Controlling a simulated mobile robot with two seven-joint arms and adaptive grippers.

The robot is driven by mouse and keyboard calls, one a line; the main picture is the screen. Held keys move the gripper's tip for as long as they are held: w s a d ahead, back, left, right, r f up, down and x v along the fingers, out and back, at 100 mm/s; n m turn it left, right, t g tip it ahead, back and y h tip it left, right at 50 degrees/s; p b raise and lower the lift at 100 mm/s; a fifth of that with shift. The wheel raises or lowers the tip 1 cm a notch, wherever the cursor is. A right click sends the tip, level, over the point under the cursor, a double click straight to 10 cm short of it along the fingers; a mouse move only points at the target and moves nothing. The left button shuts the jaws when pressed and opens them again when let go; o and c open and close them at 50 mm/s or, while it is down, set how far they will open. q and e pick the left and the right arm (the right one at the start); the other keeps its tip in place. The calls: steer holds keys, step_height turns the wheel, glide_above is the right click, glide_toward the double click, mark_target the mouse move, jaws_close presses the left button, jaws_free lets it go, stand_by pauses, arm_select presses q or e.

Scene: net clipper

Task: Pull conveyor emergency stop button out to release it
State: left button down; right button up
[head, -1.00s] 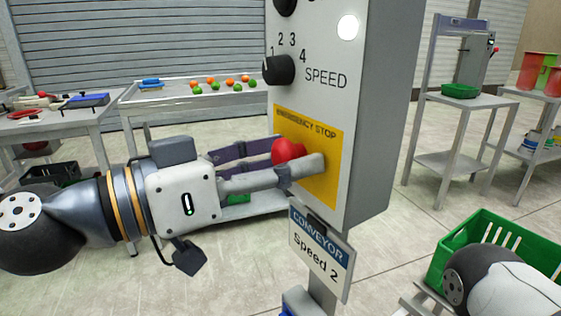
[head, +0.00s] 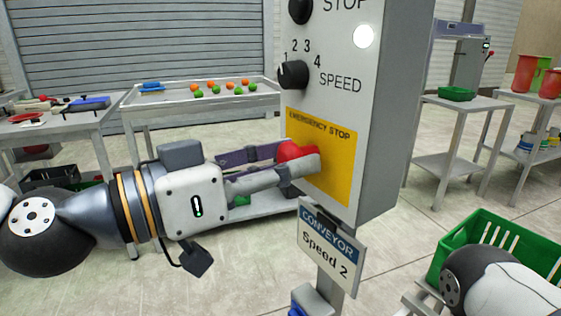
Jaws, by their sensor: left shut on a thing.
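The control box (head: 388,120) stands on a post in the middle of the head view. Its yellow plate (head: 338,176) reads "EMERGENCY STOP". The red emergency stop button (head: 292,149) is on this plate, partly hidden by my left gripper's fingers. My left gripper (head: 300,158) comes in from the left, level, and is shut on the red button, one finger on the near side and one behind. Of my right arm, a black and white part shows at the lower right; its gripper is not in view.
The box also carries a black speed knob (head: 292,75) and a white light. A "CONVEYOR Speed 2" sign (head: 330,246) hangs below it. A green crate (head: 490,228) stands at the lower right.

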arm_select(q)
steer(key=c, duration=1.1)
jaws_free()
steer(key=v, duration=0.7)
steer(key=shift+a, duration=0.2)
steer(key=shift+s, duration=0.1)
